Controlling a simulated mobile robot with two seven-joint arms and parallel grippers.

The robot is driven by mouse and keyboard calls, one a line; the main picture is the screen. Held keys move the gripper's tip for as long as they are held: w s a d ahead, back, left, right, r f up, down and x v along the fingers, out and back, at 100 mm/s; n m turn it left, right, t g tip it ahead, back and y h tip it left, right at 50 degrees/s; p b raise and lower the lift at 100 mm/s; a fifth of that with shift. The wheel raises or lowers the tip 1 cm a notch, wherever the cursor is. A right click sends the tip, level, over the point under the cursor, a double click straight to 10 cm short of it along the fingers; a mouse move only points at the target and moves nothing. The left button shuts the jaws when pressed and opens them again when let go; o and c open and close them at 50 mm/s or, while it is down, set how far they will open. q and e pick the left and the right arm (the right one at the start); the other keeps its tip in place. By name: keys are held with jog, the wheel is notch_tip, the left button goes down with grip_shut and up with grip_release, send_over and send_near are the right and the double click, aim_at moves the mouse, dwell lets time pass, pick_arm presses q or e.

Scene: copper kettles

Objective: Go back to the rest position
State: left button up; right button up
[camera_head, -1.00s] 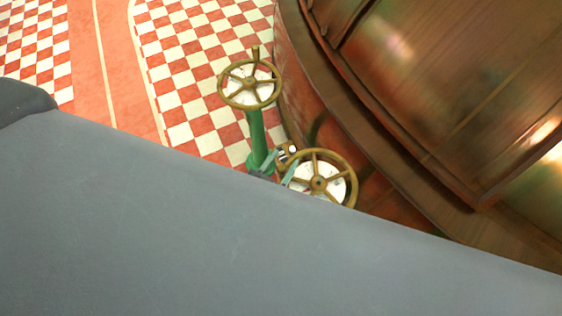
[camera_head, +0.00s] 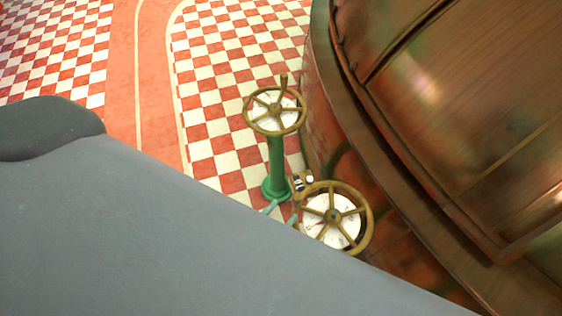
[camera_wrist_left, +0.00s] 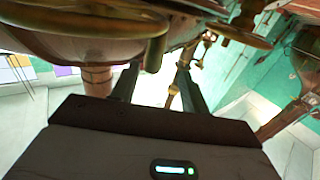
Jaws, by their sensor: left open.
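My left gripper (camera_head: 281,213) shows only as two small greenish fingertips past the edge of my grey arm in the head view. They are close to the foot of the green post and left of the lower handwheel (camera_head: 333,216). In the left wrist view the two dark fingers of my left gripper (camera_wrist_left: 158,68) stand apart with nothing held between them. Most of the gripper is hidden behind my arm in the head view. My right gripper is not in view.
A second brass handwheel (camera_head: 274,109) tops the green post (camera_head: 276,165). A large copper kettle (camera_head: 460,110) fills the right side. Red-and-white checkered floor (camera_head: 215,60) lies open at the upper left. In the left wrist view a brass wheel rim (camera_wrist_left: 157,45) is close above the fingers.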

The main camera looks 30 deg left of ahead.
pick_arm(q)
jog(key=s+a+r+g+p, duration=0.1)
jog(key=s+a+g+p, duration=0.1)
jog(key=s, duration=0.3)
jog(key=s+a+r+g+y+p, duration=0.1)
jog(key=s+a+g+p, duration=0.2)
jog(key=s, duration=0.3)
jog(key=s+a+r+g+p, duration=0.1)
jog(key=s+a+g+p, duration=0.1)
jog(key=s, duration=0.3)
jog(key=shift+s+a+g+p, duration=0.15)
jog(key=shift+s+g+p, duration=0.2)
jog(key=shift+g+p, duration=0.45)
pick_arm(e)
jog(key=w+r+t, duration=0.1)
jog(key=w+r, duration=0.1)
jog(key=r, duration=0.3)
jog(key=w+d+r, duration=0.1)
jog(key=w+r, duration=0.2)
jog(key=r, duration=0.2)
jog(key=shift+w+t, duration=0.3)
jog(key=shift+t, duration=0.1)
pick_arm(q)
jog(key=shift+c, duration=1)
jog(key=shift+w, duration=0.1)
